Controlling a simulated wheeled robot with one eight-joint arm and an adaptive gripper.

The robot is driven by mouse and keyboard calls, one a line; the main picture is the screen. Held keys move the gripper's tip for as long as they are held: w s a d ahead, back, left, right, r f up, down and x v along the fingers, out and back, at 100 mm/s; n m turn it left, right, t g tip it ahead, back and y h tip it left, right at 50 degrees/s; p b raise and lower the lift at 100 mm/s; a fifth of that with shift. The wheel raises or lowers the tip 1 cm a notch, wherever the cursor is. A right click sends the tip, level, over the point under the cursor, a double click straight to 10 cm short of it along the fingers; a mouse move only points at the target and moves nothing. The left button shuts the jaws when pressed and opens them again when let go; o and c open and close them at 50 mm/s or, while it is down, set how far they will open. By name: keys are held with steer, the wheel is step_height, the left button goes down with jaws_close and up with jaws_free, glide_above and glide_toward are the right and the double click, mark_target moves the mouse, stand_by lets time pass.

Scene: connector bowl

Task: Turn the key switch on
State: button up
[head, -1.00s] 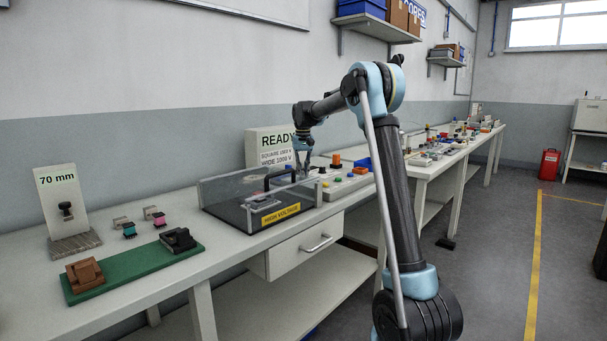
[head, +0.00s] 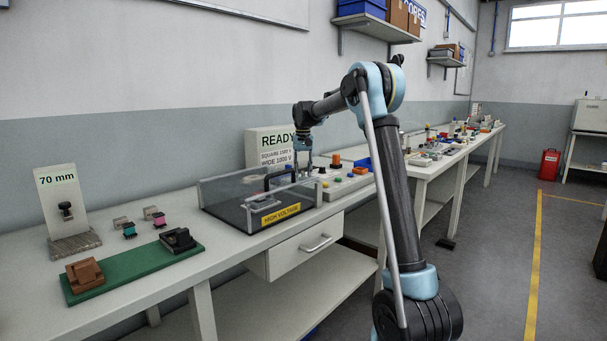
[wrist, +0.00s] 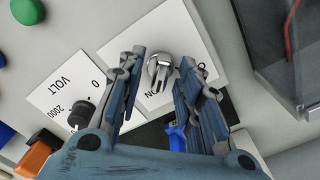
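The key switch (wrist: 160,72) is a round silver piece with a flat silver key on a white label plate, near the top middle of the wrist view. Its key runs towards the lower part of the plate, where "ON" is printed. My gripper (wrist: 161,62) is open, with one finger on each side of the switch and gaps to both. In the head view my gripper (head: 302,165) is over the control panel (head: 345,182), behind the clear-walled box. The key switch cannot be made out there.
The clear-walled high-voltage box (head: 262,224) stands close by; its edge also shows at the wrist view's upper right. A black knob (wrist: 83,113) marked VOLT, an orange part (wrist: 35,155) and a green button (wrist: 28,11) are near. A READY sign (head: 270,148) stands behind.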

mark_target(303, 172)
step_height(303, 172, up, 12)
stand_by(0.8)
steer(key=s+d+f+t, duration=0.1)
steer(key=s+d+f, duration=0.1)
steer(key=s+d, duration=1)
steer(key=s+d+f, duration=0.3)
steer(key=s+d, duration=0.5)
steer(key=s, duration=0.8)
steer(key=s+d+f, duration=0.4)
steer(key=s+f, duration=0.8)
steer(key=s+d+f+m+t, duration=0.1)
steer(key=s+d+f, duration=0.2)
steer(key=s+f, duration=0.9)
steer(key=shift+s+d, duration=0.35)
steer(key=shift+s, duration=0.1)
